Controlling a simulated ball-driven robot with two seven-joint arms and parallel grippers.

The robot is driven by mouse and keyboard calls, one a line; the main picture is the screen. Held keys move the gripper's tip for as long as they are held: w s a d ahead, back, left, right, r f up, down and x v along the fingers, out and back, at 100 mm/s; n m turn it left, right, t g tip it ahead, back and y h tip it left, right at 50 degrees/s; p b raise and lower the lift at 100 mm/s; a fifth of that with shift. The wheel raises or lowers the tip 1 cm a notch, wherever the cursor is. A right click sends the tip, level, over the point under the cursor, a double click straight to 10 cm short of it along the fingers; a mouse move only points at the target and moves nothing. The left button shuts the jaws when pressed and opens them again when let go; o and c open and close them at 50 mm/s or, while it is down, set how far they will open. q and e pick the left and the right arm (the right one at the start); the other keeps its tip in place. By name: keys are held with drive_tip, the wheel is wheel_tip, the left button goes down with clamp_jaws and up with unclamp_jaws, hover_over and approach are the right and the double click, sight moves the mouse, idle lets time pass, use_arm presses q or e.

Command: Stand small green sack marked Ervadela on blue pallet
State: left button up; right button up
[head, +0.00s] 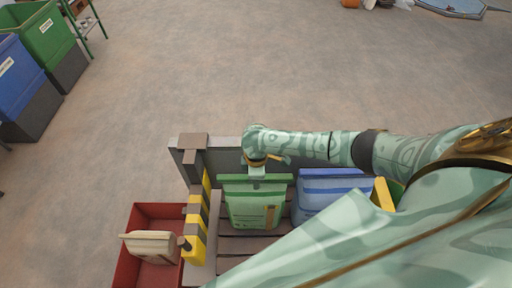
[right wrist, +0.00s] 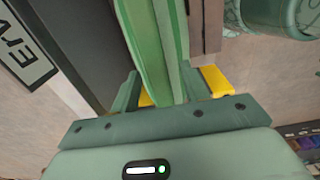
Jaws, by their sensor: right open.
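A green sack (head: 254,208) with a darker green top band stands upright on a slatted wooden rack (head: 232,244). Its printing is too small to read in the head view. My right gripper (head: 257,168) is directly above its top edge. In the right wrist view the right gripper (right wrist: 162,88) is open, and the sack's green top (right wrist: 150,40) runs between the two fingers. I cannot tell whether the fingers touch it. A blue sack (head: 322,190) stands just right of the green one. My left gripper is not in view, and no blue pallet shows.
A yellow-and-black post (head: 195,230) stands left of the sacks, and a grey board (head: 226,158) behind them. A red bin (head: 140,216) holds a beige sack (head: 152,246). A sign (right wrist: 22,45) reading "ERV" is partly visible. Blue (head: 22,80) and green (head: 44,32) bins stand far left.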

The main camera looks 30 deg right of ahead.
wheel_tip(320, 180, up, 16)
drive_tip(key=p, duration=0.4)
drive_tip(key=shift+r, duration=0.2)
drive_tip(key=shift+f, duration=0.1)
